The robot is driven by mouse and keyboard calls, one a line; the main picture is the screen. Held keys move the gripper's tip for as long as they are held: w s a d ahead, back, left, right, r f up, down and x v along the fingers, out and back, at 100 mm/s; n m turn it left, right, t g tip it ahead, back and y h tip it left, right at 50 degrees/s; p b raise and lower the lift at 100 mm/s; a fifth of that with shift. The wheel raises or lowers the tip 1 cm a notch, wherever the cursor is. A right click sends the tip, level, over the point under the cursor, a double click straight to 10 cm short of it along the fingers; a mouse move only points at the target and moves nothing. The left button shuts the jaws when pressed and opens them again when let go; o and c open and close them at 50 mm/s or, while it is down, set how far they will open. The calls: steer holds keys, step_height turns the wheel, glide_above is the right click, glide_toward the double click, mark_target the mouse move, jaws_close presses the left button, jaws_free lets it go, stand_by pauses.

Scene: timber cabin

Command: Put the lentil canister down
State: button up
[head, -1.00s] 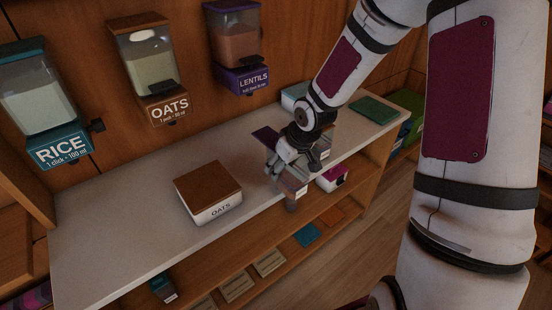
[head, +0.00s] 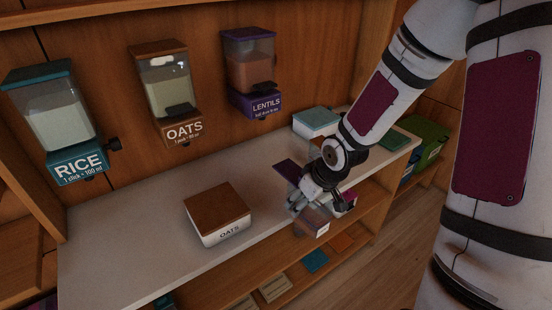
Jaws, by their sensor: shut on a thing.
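The lentil canister has a purple lid (head: 287,172) and a clear body (head: 313,221) with reddish contents and a small white label. It is at the front edge of the white counter (head: 130,230), strongly tilted. My gripper (head: 302,201) is shut on the canister and hides its middle. I cannot tell whether the canister touches the counter edge.
A white box labelled OATS with a brown lid (head: 218,208) stands on the counter to the left. A teal-lidded box (head: 316,121) and a green lid (head: 393,140) are farther back. Wall dispensers for rice (head: 55,120), oats (head: 165,90) and lentils (head: 250,72) hang above. Counter between is clear.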

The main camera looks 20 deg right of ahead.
steer(key=shift+w, duration=0.1)
steer(key=w+a+m+h, duration=0.1)
steer(key=w+a+m, duration=0.2)
steer(key=w, duration=0.4)
steer(key=shift+a+f+m+h, duration=0.2)
steer(key=shift+a+m+h, duration=0.1)
steer(key=shift+a+m, duration=0.15)
steer(key=shift+s+a, duration=0.1)
stand_by(0.5)
